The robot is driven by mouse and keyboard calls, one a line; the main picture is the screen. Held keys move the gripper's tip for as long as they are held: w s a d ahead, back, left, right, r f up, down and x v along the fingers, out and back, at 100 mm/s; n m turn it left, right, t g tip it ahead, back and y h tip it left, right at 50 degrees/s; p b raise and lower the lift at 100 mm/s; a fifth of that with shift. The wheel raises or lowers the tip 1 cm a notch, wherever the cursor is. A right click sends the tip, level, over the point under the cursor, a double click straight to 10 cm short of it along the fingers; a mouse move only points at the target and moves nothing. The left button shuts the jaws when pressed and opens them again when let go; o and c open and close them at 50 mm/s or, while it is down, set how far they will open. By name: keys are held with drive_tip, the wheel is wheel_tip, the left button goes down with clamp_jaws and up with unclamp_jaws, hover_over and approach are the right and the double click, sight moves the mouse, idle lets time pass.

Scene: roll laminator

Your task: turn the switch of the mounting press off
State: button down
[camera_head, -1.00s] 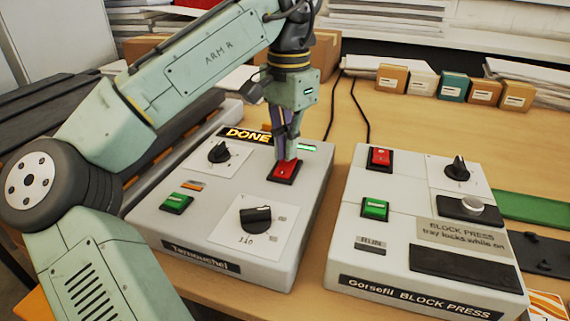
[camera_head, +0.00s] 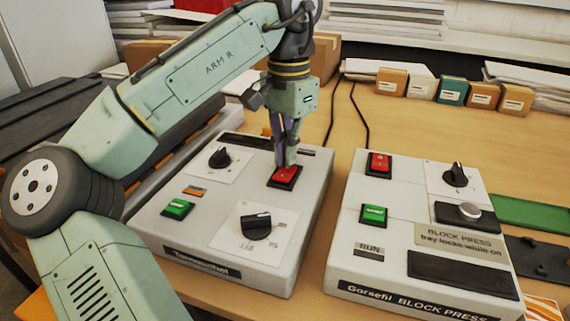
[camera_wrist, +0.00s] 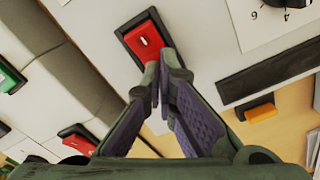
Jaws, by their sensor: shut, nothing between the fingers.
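The left machine (camera_head: 222,259) is a pale box with a red rocker switch (camera_head: 283,182) near its back right. Its display (camera_head: 298,151) is dark. My gripper (camera_head: 287,163) is shut and empty, pointing down at this red switch. In the wrist view my fingertips (camera_wrist: 163,68) are at the near end of the red switch (camera_wrist: 146,38); I cannot tell whether they touch it. The left machine also has a green switch (camera_head: 178,208) and two black knobs (camera_head: 219,158). I cannot tell from its label whether it is the mounting press.
A second machine, labelled BLOCK PRESS (camera_head: 432,262), stands to the right with its own red switch (camera_head: 378,165) and green switch (camera_head: 373,215). A narrow strip of table separates the machines. Small boxes (camera_head: 452,91) line the table's back, and a green mat (camera_head: 530,215) lies at right.

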sight(288, 168)
drive_tip(key=shift+r+p, duration=3.1)
drive_tip(key=shift+p, duration=0.55)
drive_tip(key=shift+s+f, duration=0.1)
